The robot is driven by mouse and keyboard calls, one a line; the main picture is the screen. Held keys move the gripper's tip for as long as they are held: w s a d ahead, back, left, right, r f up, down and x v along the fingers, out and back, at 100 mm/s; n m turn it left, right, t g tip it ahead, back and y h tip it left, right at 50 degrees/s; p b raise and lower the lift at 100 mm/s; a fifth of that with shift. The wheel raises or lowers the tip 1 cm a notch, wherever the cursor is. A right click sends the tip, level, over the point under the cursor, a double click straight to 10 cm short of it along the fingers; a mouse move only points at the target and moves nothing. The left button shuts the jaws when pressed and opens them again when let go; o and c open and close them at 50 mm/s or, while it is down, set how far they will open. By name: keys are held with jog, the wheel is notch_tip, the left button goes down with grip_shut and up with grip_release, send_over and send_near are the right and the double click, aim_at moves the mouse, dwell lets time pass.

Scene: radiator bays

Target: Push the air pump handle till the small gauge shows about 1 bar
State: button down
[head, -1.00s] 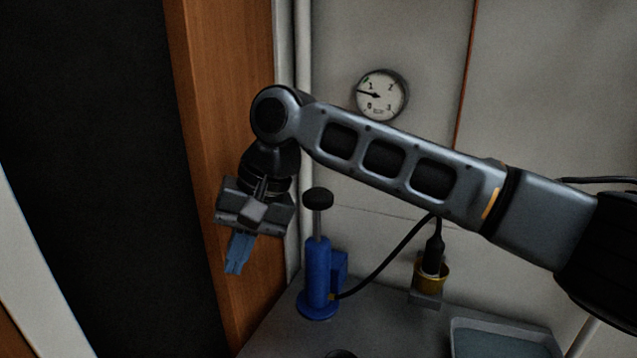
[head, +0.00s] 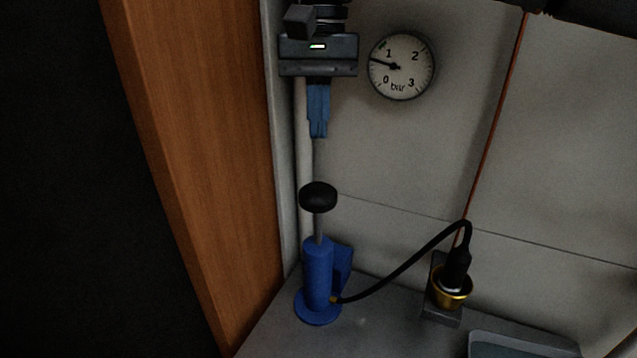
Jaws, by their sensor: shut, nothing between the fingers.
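The blue air pump (head: 317,272) stands upright at the back left of the grey surface. Its black handle knob (head: 318,196) is up, with the rod showing below it. My gripper (head: 318,136) points straight down, its blue fingers shut and empty. It is above the knob and apart from it, with a clear gap in the picture. The round gauge (head: 401,66) on the wall reads between 0 and 1 bar, with the needle a little below 1. A small green mark shows near the 1.
A black hose (head: 400,270) runs from the pump base to a fitting in a brass cup (head: 451,298). A wooden post (head: 190,180) and a pale pipe stand close left of the pump. A tray (head: 520,345) lies at the lower right.

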aim_at(318, 187)
jog(key=shift+f, duration=0.15)
jog(key=f+b, duration=0.4)
jog(key=b, duration=0.1)
jog(key=f+b, duration=0.2)
jog(key=b, duration=0.1)
jog(key=shift+s+f, duration=0.35)
jog(key=shift+f, duration=0.05)
